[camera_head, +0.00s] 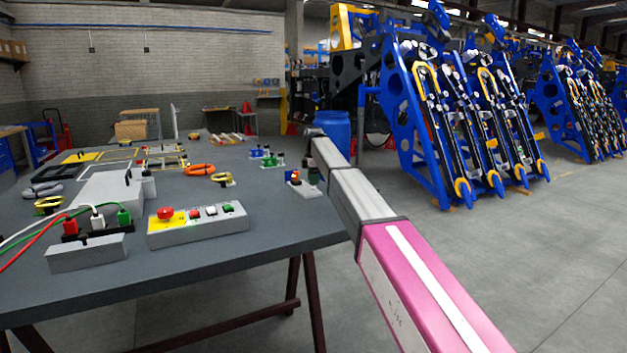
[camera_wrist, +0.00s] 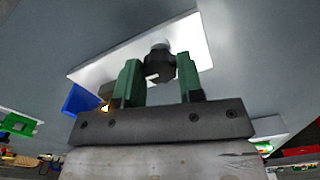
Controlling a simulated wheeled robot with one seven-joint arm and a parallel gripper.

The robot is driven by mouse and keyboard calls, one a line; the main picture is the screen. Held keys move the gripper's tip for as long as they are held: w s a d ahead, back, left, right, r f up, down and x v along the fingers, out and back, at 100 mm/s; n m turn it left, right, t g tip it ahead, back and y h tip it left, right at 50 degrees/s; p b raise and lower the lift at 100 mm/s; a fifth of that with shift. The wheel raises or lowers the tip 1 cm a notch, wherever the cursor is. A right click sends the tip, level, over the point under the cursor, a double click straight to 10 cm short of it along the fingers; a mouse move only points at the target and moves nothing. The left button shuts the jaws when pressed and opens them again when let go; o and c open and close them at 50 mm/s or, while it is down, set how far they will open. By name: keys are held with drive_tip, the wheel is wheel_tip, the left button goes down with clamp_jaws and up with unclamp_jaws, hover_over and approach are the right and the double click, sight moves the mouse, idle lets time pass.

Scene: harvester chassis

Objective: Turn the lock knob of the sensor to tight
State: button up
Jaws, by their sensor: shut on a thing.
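In the wrist view, my gripper (camera_wrist: 159,70) has two green fingers, one on each side of a dark round lock knob (camera_wrist: 160,66), and is shut on it. The knob has a small white mark on its face and a grey part behind it. It stands at a pale plate (camera_wrist: 105,68), which looks like the sensor's base. In the head view, my gripper (camera_head: 314,176) is at the right edge of the table, beside a small white block (camera_head: 303,190) with red and yellow parts. The knob is too small or hidden to make out there.
The grey table (camera_head: 270,228) holds a button box (camera_head: 198,225), an orange coil (camera_head: 200,170) and small blue and green parts (camera_head: 266,158) left of my gripper. Cables and connectors lie at the left. A blue barrel (camera_head: 332,132) stands behind my arm; open floor lies right.

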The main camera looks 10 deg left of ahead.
drive_tip(key=shift+m, duration=0.3)
drive_tip(key=m, duration=0.5)
drive_tip(key=shift+m, duration=0.4)
drive_tip(key=m, duration=1.1)
drive_tip(key=shift+m, duration=0.4)
drive_tip(key=m, duration=0.5)
drive_tip(key=shift+m, duration=0.4)
drive_tip(key=o, duration=0.9)
drive_tip(key=shift+r, duration=0.15)
